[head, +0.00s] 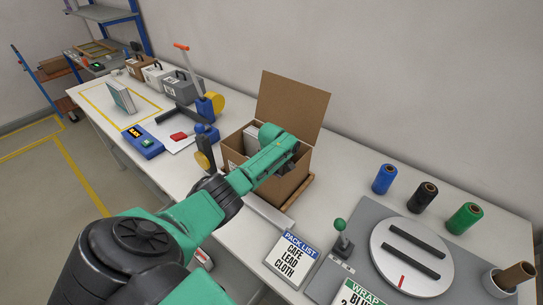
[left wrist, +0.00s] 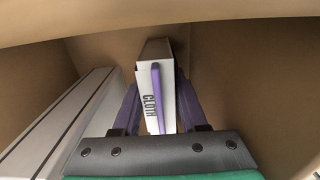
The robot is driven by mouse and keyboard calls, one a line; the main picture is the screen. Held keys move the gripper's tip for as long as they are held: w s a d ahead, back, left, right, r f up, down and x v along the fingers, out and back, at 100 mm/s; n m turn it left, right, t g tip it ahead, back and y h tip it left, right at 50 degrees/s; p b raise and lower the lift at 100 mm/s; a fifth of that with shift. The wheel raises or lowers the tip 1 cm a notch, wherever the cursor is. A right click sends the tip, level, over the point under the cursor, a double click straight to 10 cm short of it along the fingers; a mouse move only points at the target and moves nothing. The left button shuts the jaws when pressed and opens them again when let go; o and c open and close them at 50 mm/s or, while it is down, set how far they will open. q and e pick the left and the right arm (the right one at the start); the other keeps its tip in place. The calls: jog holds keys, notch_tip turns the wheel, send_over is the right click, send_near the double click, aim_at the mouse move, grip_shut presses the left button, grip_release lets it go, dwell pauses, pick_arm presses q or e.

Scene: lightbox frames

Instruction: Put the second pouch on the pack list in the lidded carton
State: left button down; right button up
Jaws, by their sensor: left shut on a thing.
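The open brown lidded carton (head: 289,187) stands mid-table with its lid (head: 292,104) raised at the back. My left gripper (head: 291,150) reaches down into it and its fingertips are hidden in the head view. In the left wrist view it is shut on a white and purple pouch lettered CLOTH (left wrist: 153,112), inside the carton walls (left wrist: 225,70). Pale flat items (left wrist: 62,122) stand left of the pouch in the carton. The pack list (head: 292,257) reads CAFE, LEAD, CLOTH from top to bottom. My right gripper is not in view.
A round turntable (head: 411,272) on a grey mat and a green-knobbed lever (head: 341,236) are at the right, with blue, black and green rolls (head: 384,178) behind. A tool with an orange handle (head: 181,47), grey cases (head: 180,87) and a blue box (head: 144,141) are left.

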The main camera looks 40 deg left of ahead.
pick_arm(q)
jog(key=shift+f, duration=0.15)
jog(key=shift+c, duration=2.2)
grip_release()
notch_tip(320, 180, up, 12)
jog(key=shift+r+b, duration=0.2)
jog(key=shift+b, duration=0.15)
